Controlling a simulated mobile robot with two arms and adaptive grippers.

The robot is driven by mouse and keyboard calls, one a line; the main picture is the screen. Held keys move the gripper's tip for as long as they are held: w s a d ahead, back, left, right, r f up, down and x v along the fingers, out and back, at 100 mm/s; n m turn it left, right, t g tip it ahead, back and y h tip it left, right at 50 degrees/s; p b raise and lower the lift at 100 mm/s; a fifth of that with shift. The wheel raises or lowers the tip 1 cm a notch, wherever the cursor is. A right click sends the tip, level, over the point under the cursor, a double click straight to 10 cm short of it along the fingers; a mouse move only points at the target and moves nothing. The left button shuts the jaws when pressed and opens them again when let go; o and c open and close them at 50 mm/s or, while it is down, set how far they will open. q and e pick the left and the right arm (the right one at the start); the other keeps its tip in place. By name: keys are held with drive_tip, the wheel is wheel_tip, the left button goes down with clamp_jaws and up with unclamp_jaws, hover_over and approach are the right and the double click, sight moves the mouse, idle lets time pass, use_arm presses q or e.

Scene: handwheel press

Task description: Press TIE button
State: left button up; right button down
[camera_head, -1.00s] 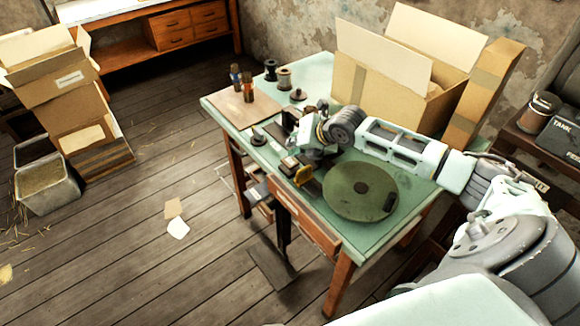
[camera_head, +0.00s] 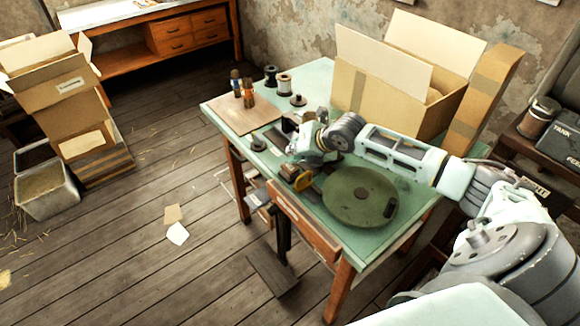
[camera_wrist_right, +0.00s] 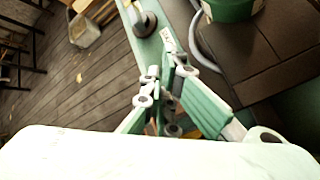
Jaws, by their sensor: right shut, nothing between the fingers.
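I cannot make out a TIE button or its label in either view. My right gripper (camera_head: 291,152) is over the table's near left part, beside the dark press parts and a small yellow-and-black piece (camera_head: 299,178). In the right wrist view its green fingers (camera_wrist_right: 160,80) come together at the tips, shut and empty. They point toward the table edge, and whether they touch anything is unclear. My left gripper is out of view.
The green table (camera_head: 320,85) also carries a wooden board (camera_head: 240,112), spools, and a large open carton (camera_head: 385,95) at the back. A black TANK box (camera_head: 555,135) stands at the far right.

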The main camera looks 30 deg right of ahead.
drive_tip(key=shift+f, duration=0.15)
idle(0.3)
drive_tip(key=shift+f, duration=0.3)
drive_tip(key=shift+f+b, duration=0.7)
drive_tip(key=shift+f, duration=0.25)
idle(0.8)
idle(0.3)
drive_tip(key=shift+r+p, duration=1.15)
drive_tip(key=shift+r, duration=0.25)
wheel_tip(320, 180, up, 5)
drive_tip(key=p, duration=0.4)
